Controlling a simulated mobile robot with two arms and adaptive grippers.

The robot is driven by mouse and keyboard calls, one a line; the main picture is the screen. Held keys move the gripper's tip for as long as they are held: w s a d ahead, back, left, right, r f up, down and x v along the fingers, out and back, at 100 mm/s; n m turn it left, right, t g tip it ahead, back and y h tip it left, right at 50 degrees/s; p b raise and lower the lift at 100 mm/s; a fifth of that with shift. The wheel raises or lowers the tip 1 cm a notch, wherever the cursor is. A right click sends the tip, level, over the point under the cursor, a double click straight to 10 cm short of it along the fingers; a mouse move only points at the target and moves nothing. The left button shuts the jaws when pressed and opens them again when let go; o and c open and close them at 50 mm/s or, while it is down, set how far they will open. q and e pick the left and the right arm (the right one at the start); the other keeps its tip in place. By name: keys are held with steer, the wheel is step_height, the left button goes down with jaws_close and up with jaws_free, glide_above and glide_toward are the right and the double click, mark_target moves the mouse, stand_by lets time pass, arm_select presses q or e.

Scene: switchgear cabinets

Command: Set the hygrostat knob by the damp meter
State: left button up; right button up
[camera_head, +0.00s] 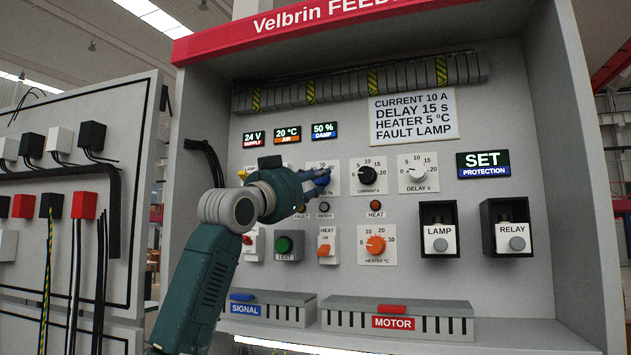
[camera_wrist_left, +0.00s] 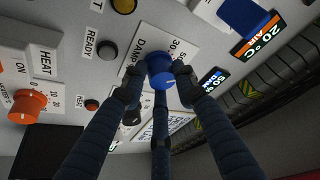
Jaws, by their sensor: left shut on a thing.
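The blue hygrostat knob (camera_head: 322,181) sits on a white plate marked DAMP % in the cabinet's dial row. The wrist view shows the knob (camera_wrist_left: 160,70) between my fingers, with 30 and 50 readable on its scale. My left gripper (camera_head: 314,183) is shut on the knob; its fingertips also show in the wrist view (camera_wrist_left: 158,82). The gripper hides much of the dial in the head view, and I cannot tell the exact setting. The damp meter (camera_head: 323,130) above it reads 50 %. My right gripper is not in view.
The CURRENT dial (camera_head: 367,176) and DELAY dial (camera_head: 418,173) are close to the right. Below are the READY lamp (camera_head: 324,207), HEAT switch (camera_head: 327,245) and orange HEATER knob (camera_head: 375,245). A settings card (camera_head: 413,118) hangs above. LAMP (camera_head: 439,238) and RELAY (camera_head: 514,238) modules stand further right.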

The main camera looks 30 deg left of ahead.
arm_select(q)
steer(key=shift+s+a+r+m+h, duration=0.15)
steer(key=shift+r+m+h, duration=0.2)
steer(key=shift+m, duration=0.5)
steer(key=shift+s+a+r+m+h, duration=0.1)
steer(key=shift+m+h, duration=0.35)
steer(key=shift+m, duration=0.4)
steer(key=o, duration=0.8)
steer(key=shift+c, duration=0.2)
steer(key=o, duration=0.3)
steer(key=shift+w+d+g, duration=0.1)
steer(key=shift+g, duration=0.2)
steer(key=shift+f, duration=0.2)
